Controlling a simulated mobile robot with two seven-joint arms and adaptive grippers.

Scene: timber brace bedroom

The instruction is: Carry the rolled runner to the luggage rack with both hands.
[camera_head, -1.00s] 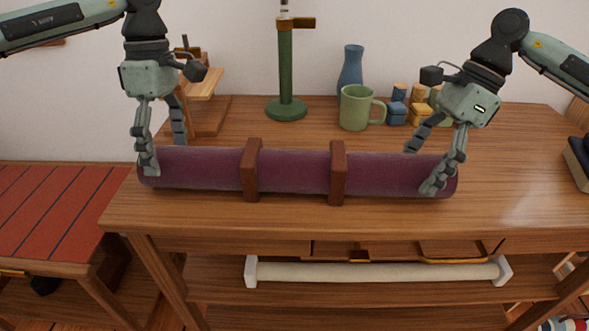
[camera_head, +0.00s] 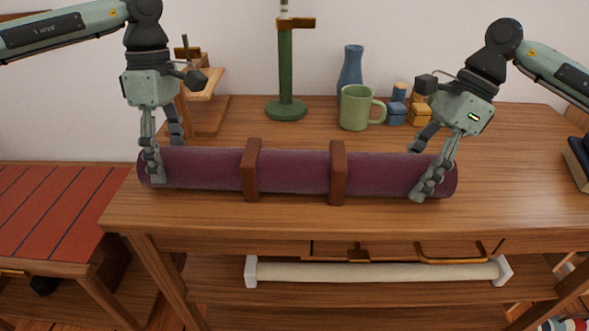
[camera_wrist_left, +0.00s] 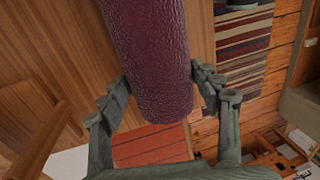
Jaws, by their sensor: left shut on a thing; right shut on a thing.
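The rolled runner (camera_head: 295,171) is a dark purple roll lying lengthwise along the front of the wooden table, with two brown bands (camera_head: 252,170) across it. My left gripper (camera_head: 164,162) is shut on its left end, one finger in front and one behind. My right gripper (camera_head: 420,172) is shut on it near the right end, with fingers likewise front and back. In the left wrist view the runner's end (camera_wrist_left: 155,60) lies between the two fingers. The luggage rack (camera_head: 45,215), low with a red slatted top, stands left of the table.
On the table (camera_head: 240,215) behind the runner are a green stand (camera_head: 286,75), a green mug (camera_head: 355,108), a blue vase (camera_head: 350,72), small blocks (camera_head: 420,113) and a wooden stand (camera_head: 207,115). Books (camera_head: 577,160) lie at the right. A pale roll (camera_head: 375,272) lies below the tabletop.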

